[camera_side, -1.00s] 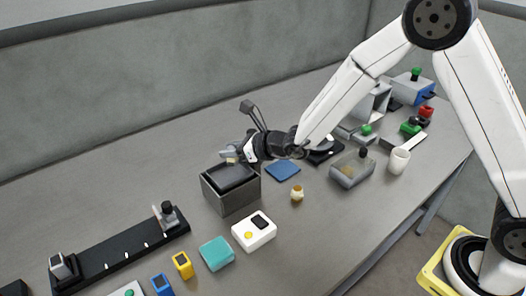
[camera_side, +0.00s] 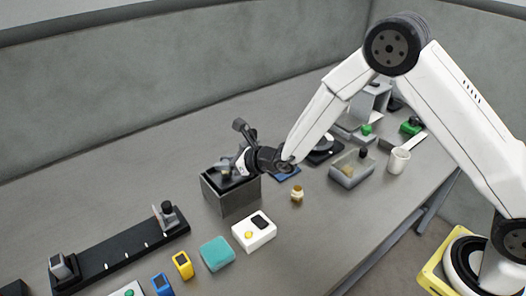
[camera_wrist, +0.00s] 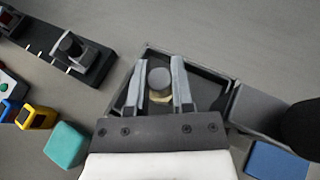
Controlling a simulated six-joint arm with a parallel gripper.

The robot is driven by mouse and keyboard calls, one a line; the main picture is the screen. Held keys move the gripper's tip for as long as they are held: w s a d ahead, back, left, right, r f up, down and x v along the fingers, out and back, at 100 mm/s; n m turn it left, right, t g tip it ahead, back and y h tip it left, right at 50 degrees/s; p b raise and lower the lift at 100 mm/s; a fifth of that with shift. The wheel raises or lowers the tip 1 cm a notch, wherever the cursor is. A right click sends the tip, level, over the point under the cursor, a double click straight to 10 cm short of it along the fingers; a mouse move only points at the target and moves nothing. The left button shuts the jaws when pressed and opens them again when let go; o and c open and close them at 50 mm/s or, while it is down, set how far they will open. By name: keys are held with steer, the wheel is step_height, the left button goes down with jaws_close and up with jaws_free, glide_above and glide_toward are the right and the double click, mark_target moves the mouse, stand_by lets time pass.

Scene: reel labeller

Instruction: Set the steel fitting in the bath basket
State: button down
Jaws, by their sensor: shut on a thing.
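The bath basket is a dark tray (camera_wrist: 207,84) set in the open top of a grey box (camera_side: 234,199), near the middle of the table in the side view. The steel fitting (camera_wrist: 159,79) shows in the wrist view as a grey round top over a yellowish lower part. My gripper (camera_wrist: 159,84) is shut on the fitting, with one finger on each side of it. In the side view my gripper (camera_side: 227,171) is at the box's open top. The fitting's underside is hidden, so I cannot tell whether it touches the basket floor.
A teal block (camera_side: 217,253) is in front. A black rail (camera_side: 120,253) lies left. A clear tub (camera_side: 352,170) and white cup (camera_side: 399,160) stand further right.

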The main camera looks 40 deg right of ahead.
steer(key=shift+f, duration=0.25)
steer(key=shift+f, duration=0.15)
steer(key=shift+c, duration=2.4)
jaws_free()
steer(key=shift+r, duration=0.2)
steer(key=shift+s+d+r, duration=0.2)
steer(key=shift+s+d, duration=0.15)
steer(key=shift+s, duration=0.15)
steer(key=v, duration=1)
steer(key=shift+s+d, duration=0.2)
steer(key=shift+s, duration=0.1)
